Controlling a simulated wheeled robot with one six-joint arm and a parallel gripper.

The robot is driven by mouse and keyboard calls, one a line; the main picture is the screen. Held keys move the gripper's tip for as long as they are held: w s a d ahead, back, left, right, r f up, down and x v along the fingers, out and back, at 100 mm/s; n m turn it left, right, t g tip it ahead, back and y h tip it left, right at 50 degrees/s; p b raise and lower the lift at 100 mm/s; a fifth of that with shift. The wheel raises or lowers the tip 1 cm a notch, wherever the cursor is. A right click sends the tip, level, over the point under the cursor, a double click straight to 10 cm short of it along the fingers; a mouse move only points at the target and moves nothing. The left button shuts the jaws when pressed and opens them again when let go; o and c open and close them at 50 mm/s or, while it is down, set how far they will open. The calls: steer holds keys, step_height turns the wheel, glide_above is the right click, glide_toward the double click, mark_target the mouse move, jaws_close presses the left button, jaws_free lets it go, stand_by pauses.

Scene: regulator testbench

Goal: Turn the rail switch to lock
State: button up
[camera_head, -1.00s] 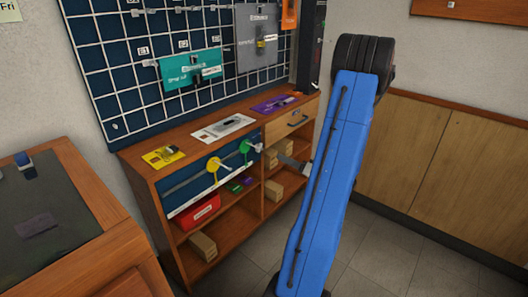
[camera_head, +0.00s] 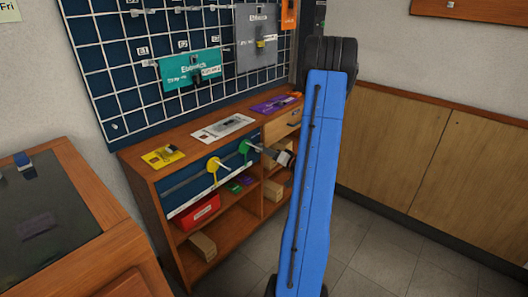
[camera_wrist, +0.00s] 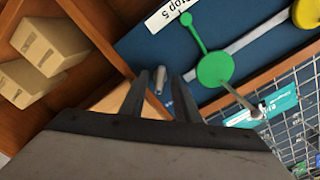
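A blue panel (camera_head: 187,185) on the wooden cabinet front carries a pale rail with a yellow disc (camera_head: 213,165) and a green disc (camera_head: 244,147). Each disc has a pale lever sticking out. No marking reads "lock", so I cannot tell which part is the rail switch. The wrist view shows the green disc (camera_wrist: 215,68) right of my gripper, and part of the yellow disc (camera_wrist: 307,13) beyond. My gripper (camera_wrist: 160,85) is open, its fingers apart. A small grey cylinder (camera_wrist: 159,80) shows between them; whether they touch it is unclear. In the head view my gripper (camera_head: 268,151) is right of the green disc.
Yellow, white and purple plates lie on the cabinet top (camera_head: 245,115). Open shelves below hold a red box (camera_head: 198,211) and cardboard boxes (camera_head: 202,246). A wire grid board (camera_head: 105,65) stands behind. A wooden desk (camera_head: 95,255) is at left. Floor at right is clear.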

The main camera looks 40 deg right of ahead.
jaws_close()
steer(key=shift+n, duration=0.4)
steer(key=n, duration=1.6)
steer(key=shift+d+n, duration=0.1)
steer(key=shift+n, duration=0.3)
stand_by(0.4)
